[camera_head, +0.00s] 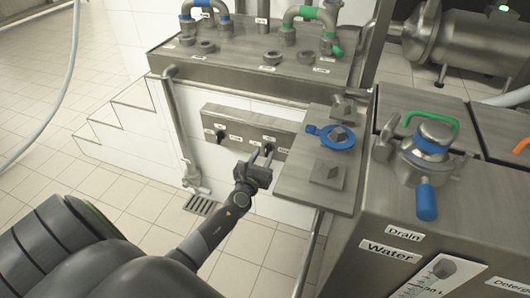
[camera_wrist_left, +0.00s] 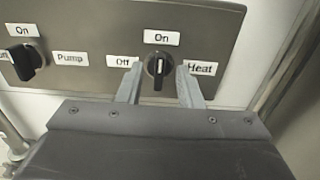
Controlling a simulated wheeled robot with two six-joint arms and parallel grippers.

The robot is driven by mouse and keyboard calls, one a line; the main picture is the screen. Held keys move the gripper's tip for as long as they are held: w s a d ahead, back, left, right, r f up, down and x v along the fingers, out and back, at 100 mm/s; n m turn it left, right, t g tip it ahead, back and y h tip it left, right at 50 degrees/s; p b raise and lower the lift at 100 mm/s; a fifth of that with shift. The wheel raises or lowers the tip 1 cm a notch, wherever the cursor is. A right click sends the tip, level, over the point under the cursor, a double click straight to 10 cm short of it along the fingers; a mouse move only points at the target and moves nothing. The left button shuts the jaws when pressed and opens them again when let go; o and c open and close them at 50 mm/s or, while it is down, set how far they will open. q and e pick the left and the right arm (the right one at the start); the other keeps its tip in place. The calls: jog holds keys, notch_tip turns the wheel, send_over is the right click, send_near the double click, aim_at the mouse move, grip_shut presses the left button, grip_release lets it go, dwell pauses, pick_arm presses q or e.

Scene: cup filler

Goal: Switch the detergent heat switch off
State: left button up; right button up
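The heat switch is a black rotary knob (camera_wrist_left: 158,68) on a grey panel (camera_wrist_left: 90,80), with labels "On" above, "Off" to its left and "Heat" to its right. Its white mark stands upright, towards "On". My left gripper (camera_wrist_left: 160,84) is open in the left wrist view, with one finger at each side of the knob; I cannot tell whether they touch it. In the head view my left gripper (camera_head: 261,158) reaches the right part of the panel (camera_head: 243,129) and partly covers it. My right gripper is not in view.
A second black knob (camera_wrist_left: 27,62), labelled "Pump", sits left on the panel; it also shows in the head view (camera_head: 220,134). A steel plate with a blue-handled valve (camera_head: 333,136) juts out right of the gripper. A vertical pipe (camera_head: 180,130) stands to the left.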

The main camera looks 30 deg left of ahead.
aim_at(267, 151)
pick_arm(q)
jog(key=shift+x, duration=1.3)
jog(key=shift+c, duration=0.3)
grip_shut()
